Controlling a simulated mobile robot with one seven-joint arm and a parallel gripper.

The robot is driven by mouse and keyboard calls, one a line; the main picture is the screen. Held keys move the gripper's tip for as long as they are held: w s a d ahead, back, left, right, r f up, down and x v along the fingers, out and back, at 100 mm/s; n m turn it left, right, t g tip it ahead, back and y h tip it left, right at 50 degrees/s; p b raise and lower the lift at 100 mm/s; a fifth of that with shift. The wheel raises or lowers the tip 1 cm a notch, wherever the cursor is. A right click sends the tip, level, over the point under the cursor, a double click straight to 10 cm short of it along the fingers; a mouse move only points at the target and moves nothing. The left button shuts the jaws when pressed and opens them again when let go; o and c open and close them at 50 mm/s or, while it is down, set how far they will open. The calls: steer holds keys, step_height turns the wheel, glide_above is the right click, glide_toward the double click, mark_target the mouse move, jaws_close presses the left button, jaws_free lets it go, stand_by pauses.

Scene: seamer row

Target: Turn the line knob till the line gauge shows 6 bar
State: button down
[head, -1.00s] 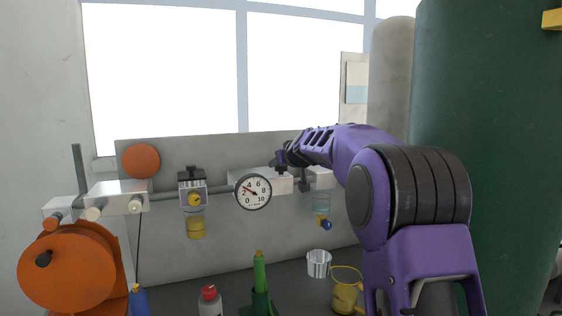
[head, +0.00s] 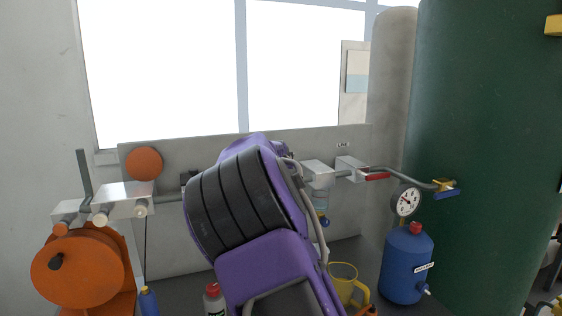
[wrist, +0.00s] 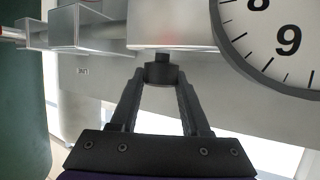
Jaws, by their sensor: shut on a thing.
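In the wrist view my gripper (wrist: 160,88) is shut on a small black knob (wrist: 160,72) that sticks out of a pale block (wrist: 170,24). The line gauge (wrist: 275,35) is cut off beside it; only part of its white dial and a few marks and figures show, upside down, with no needle in view. In the head view my purple and black arm hides the knob, the line gauge and my gripper, so the gauge's reading cannot be told.
A second gauge (head: 406,201) sits at right above a blue tank (head: 405,265). A pipe with a red handle (head: 372,177) runs beside it. An orange reel (head: 77,268) stands at left; a yellow jug (head: 343,283) stands on the bench. The green tank (head: 480,150) bounds the right.

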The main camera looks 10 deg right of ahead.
steer(key=shift+a+m+g+h, duration=0.1)
steer(key=shift+m+g+h, duration=1)
steer(key=shift+m+h, duration=1.05)
steer(key=shift+f+m+g+h, duration=0.1)
steer(key=shift+m+g+h, duration=0.8)
steer(key=shift+m+h, duration=0.15)
steer(key=shift+c, duration=1.9)
jaws_free()
steer(key=b+v, duration=0.1)
steer(key=v, duration=1.6)
steer(key=shift+a+r+b, duration=0.15)
steer(key=shift+r+b, duration=0.05)
steer(key=shift+b, duration=0.15)
